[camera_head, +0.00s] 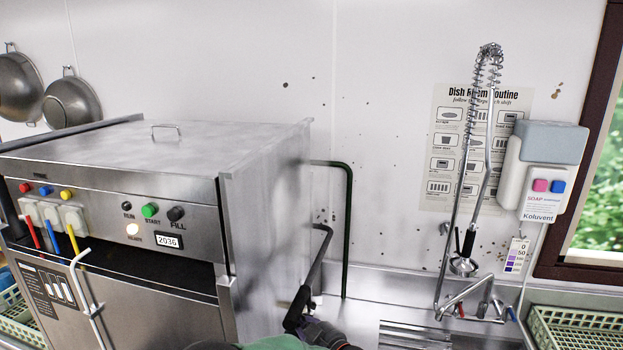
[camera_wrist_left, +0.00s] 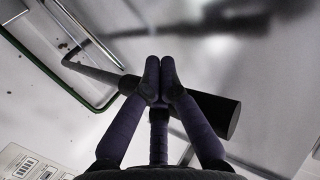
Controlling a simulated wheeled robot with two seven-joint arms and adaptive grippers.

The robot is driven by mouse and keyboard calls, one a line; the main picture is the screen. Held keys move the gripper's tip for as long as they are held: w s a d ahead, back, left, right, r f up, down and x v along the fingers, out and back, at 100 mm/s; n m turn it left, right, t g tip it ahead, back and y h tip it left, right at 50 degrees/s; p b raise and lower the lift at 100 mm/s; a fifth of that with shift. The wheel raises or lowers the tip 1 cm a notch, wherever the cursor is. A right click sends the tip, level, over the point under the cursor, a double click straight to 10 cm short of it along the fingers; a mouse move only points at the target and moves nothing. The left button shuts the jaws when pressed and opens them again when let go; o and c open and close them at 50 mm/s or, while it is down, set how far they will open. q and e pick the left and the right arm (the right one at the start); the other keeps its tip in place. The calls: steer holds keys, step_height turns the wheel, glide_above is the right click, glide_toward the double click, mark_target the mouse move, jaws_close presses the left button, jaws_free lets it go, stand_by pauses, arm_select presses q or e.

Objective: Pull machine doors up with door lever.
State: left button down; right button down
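The dishwashing machine (camera_head: 270,190) is a steel box at the left of the head view. Its front door panel (camera_head: 160,310) sits below the control strip, with a dark gap between them. The door lever (camera_head: 320,260) is a dark bent bar at the machine's right side, slanting down toward me to a thick black grip. In the left wrist view the lever's grip (camera_wrist_left: 218,112) crosses between the dark purple fingers of my left gripper (camera_wrist_left: 160,68), which are closed around it. The same gripper (camera_head: 320,334) shows partly at the head view's bottom edge. My right gripper is not in view.
A dark green pipe (camera_head: 348,230) rises behind the lever. A steel sink (camera_head: 370,310) with a spring spray tap (camera_head: 463,262) lies to the right. A green rack (camera_head: 575,332) stands at the lower right. A soap dispenser (camera_head: 540,170) hangs on the wall.

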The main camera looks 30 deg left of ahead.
arm_select(q)
steer(key=r+p, duration=0.3)
steer(key=r, duration=0.1)
steer(key=w+r+p, duration=0.1)
steer(key=r+p, duration=0.2)
steer(key=r, duration=0.1)
steer(key=w+r+p, duration=0.1)
steer(key=r+p, duration=0.2)
steer(key=shift+a+r+p, duration=0.25)
steer(key=shift+r+p, duration=0.1)
steer(key=shift+r, duration=0.05)
steer(key=w+a+r+p, duration=0.1)
steer(key=w+r+p, duration=0.3)
steer(key=r+p, duration=0.25)
steer(key=w+a+r+p, duration=0.1)
steer(key=w+r+p, duration=0.2)
steer(key=r+p, duration=0.35)
steer(key=f+b+v, duration=0.1)
steer(key=v, duration=0.9)
steer(key=shift+d+f+b, duration=0.2)
steer(key=shift+d+b, duration=0.05)
steer(key=shift+b, duration=0.15)
stand_by(0.8)
